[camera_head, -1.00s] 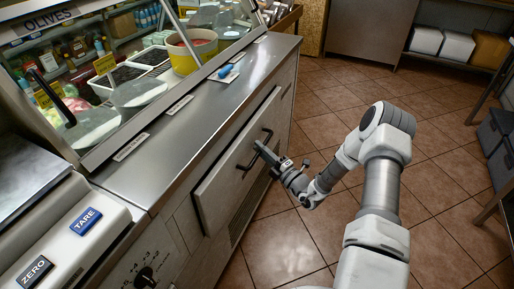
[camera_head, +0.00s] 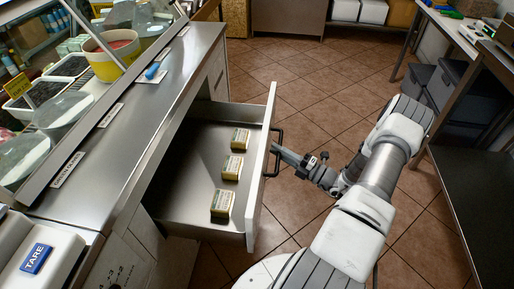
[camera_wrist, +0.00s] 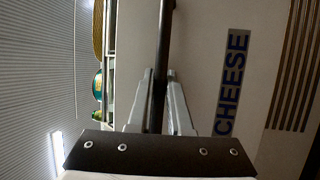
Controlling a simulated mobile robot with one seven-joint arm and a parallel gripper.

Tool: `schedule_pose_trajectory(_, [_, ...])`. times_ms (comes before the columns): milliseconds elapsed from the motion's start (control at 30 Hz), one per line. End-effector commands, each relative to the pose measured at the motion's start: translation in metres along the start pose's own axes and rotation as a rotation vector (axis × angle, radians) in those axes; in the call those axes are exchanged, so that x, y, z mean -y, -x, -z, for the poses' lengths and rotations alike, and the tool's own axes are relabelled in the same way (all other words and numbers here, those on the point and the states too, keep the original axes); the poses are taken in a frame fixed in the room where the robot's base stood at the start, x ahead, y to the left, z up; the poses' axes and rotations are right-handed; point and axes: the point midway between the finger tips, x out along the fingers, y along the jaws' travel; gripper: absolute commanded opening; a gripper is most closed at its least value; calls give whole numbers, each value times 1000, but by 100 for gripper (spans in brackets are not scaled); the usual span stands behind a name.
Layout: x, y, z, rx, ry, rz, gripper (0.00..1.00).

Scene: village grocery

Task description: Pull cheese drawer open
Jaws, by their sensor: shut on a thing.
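The cheese drawer (camera_head: 258,170) stands pulled out from the counter in the head view, with its metal inside in sight. Three small wrapped blocks (camera_head: 231,167) lie in it in a row. Its dark bar handle (camera_head: 277,152) is on the outer face of the front. My gripper (camera_head: 279,153) is shut on this handle. In the wrist view my gripper's fingers (camera_wrist: 160,85) close on either side of the handle (camera_wrist: 162,50). A label reading CHEESE (camera_wrist: 232,82) is on the drawer front beside it.
The steel counter top (camera_head: 130,135) with glass-fronted food display runs along the left. Tiled floor (camera_head: 310,85) is open beyond the drawer. A dark table (camera_head: 465,190) and grey bins (camera_head: 445,88) stand at the right.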

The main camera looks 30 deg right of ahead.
Motion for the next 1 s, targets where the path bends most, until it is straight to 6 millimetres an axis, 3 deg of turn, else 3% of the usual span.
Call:
schedule_pose_trajectory(100, [-3, 20, -8, 2, 1, 3, 0])
schedule_pose_trajectory(300, [-7, 41, -17, 0, 0, 3, 0])
schedule_pose_trajectory(833, [-9, 48, -20, 0, 0, 3, 0])
schedule_pose_trajectory(867, [-9, 48, -20, 0, 0, 3, 19])
schedule_pose_trajectory(900, [-9, 48, -20, 0, 0, 3, 26])
schedule_pose_trajectory(1000, [-9, 48, -20, 0, 0, 2, 30])
